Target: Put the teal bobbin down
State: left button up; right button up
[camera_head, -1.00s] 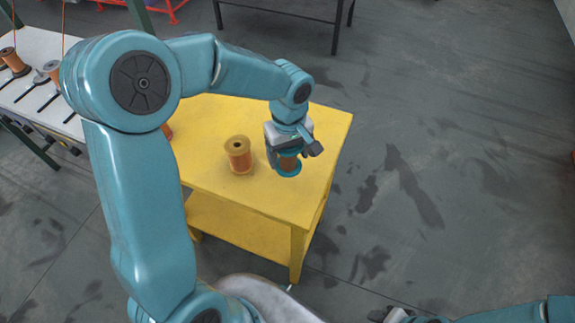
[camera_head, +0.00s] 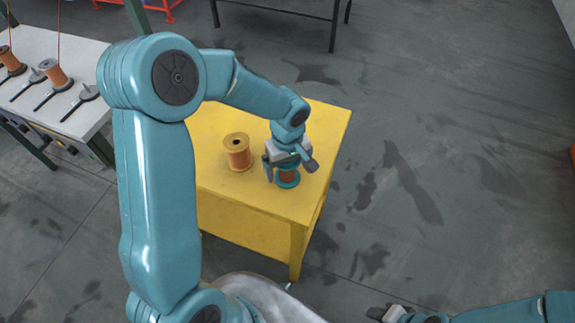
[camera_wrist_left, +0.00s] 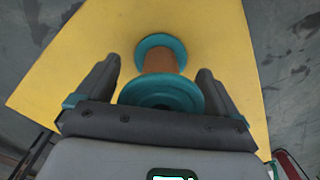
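The teal bobbin (camera_head: 287,176), with teal flanges and copper winding, stands upright near the right side of the yellow table (camera_head: 255,198). My left gripper (camera_head: 288,168) is just over it, hiding part of its top. In the left wrist view, the bobbin (camera_wrist_left: 160,62) lies between the two spread fingers (camera_wrist_left: 158,78), with gaps between the fingers and its copper core. The left gripper looks open. My right gripper (camera_head: 380,313) shows only partly at the bottom edge, away from the table, and its finger gap is unclear.
A tan-flanged copper bobbin (camera_head: 237,153) stands on the table just left of the teal one. A white bench (camera_head: 75,52) with copper bobbins and dark spindles is at the left. A dark-legged table (camera_head: 290,14) stands behind.

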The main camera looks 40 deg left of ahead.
pick_arm(q)
jog(key=shift+d, duration=0.1)
notch_tip(320, 180, up, 12)
jog(key=shift+r+p, duration=0.2)
jog(key=shift+p, duration=0.1)
dwell(0.3)
jog(key=shift+s, duration=0.1)
dwell(0.4)
